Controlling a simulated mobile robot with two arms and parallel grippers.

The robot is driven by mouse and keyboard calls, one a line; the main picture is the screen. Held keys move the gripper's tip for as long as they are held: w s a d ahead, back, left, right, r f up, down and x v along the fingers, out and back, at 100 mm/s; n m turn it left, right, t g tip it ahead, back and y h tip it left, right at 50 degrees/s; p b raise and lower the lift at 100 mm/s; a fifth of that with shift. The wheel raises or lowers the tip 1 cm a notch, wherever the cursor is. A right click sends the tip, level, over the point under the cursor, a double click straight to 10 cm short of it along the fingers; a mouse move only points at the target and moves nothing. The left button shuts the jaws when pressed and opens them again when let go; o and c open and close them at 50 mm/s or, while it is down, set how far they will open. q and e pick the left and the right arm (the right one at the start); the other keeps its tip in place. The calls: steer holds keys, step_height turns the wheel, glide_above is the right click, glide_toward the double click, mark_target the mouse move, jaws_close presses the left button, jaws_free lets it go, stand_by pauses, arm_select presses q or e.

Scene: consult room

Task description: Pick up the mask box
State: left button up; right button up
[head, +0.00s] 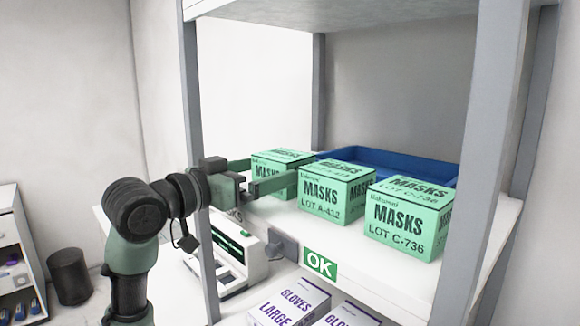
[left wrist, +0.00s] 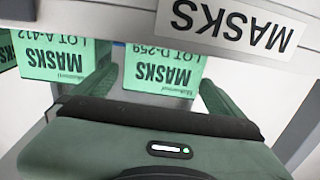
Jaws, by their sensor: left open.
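Three green mask boxes stand in a row on the white shelf (head: 345,240). The left one (head: 285,156) shows in the left wrist view as LOT D-259 (left wrist: 160,72), upside down. The middle box is LOT A-412 (head: 334,193), also in the left wrist view (left wrist: 62,60). The right box is LOT C-736 (head: 405,222). My left gripper (head: 268,175) is open, its fingers on either side of the left box's near part. One finger passes between it and the middle box. Whether the fingers touch it cannot be told. My right gripper is not in view.
A blue tray (head: 400,164) lies behind the boxes. Grey shelf posts (head: 196,130) stand close to my left arm. Below are glove boxes (head: 290,302) and a white device (head: 238,252).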

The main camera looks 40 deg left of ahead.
mark_target(268, 167)
arm_select(q)
steer(key=w, duration=0.1)
steer(key=w+p, duration=0.1)
steer(key=w, duration=0.1)
steer(key=shift+w+r, duration=0.1)
steer(key=shift+r, duration=0.15)
steer(key=shift+w+f, duration=0.1)
steer(key=shift+w, duration=0.25)
steer(key=w+p, duration=0.3)
steer(key=w, duration=0.1)
steer(key=shift+w+r, duration=0.15)
steer(key=shift+r, duration=0.05)
steer(key=shift+w+f, duration=0.15)
steer(key=shift+w, duration=0.35)
steer(key=shift+c, duration=0.3)
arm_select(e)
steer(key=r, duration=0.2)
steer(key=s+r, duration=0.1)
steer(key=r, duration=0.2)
arm_select(q)
steer(key=c, duration=1.2)
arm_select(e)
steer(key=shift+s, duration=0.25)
